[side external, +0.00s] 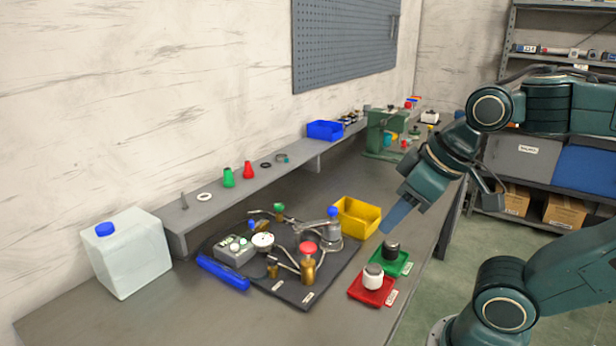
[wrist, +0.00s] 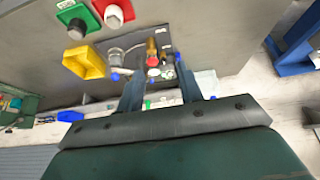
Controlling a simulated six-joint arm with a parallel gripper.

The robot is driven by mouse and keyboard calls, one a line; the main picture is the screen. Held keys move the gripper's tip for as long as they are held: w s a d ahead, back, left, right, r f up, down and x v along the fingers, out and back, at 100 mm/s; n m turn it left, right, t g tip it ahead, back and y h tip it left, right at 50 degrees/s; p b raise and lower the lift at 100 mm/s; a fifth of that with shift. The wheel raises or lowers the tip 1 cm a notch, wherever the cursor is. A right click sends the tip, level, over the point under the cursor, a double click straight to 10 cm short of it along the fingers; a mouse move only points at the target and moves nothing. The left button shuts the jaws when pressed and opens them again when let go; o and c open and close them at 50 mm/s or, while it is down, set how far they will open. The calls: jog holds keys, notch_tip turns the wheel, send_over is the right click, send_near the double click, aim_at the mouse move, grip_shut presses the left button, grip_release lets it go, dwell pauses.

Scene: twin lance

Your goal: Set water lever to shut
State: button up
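A dark board (side external: 285,290) on the workbench carries several fittings. A silver body with a lever arm and a blue knob (side external: 332,212) stands at its back right. A brass valve with a red knob (side external: 307,249) stands at the front, and a smaller blue knob (side external: 254,226) and a green knob (side external: 279,208) are further back. I cannot read which one is labelled water. My gripper (side external: 393,218) hangs above and right of the board, apart from it. In the wrist view my gripper (wrist: 160,90) has its two fingers spread with nothing held; the fittings show beyond them.
A yellow bin (side external: 359,217) stands behind the board, close to the silver body. Green (side external: 402,264) and red (side external: 384,293) trays with knobs lie right of it. A raised shelf (side external: 215,210) runs along the wall.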

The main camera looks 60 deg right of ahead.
jog(key=w+d+r+m+h, duration=0.1)
jog(key=w+d+r+m, duration=0.15)
jog(key=w, duration=0.35)
jog(key=w+d+r+m+h, duration=0.1)
jog(key=w+r+m, duration=0.15)
jog(key=w, duration=0.25)
jog(key=m+g+h, duration=0.2)
jog(key=m+g, duration=0.3)
jog(key=m, duration=0.6)
send_over(251, 221)
jog(key=s+a, duration=0.1)
jog(key=a, duration=0.5)
notch_tip(251, 221, down, 14)
jog(key=shift+d+r+h, duration=0.1)
jog(key=shift+d+h, duration=0.05)
jog(key=shift+h, duration=0.15)
jog(key=x, duration=1.3)
jog(key=shift+w+f, duration=0.1)
jog(key=shift+f, duration=0.35)
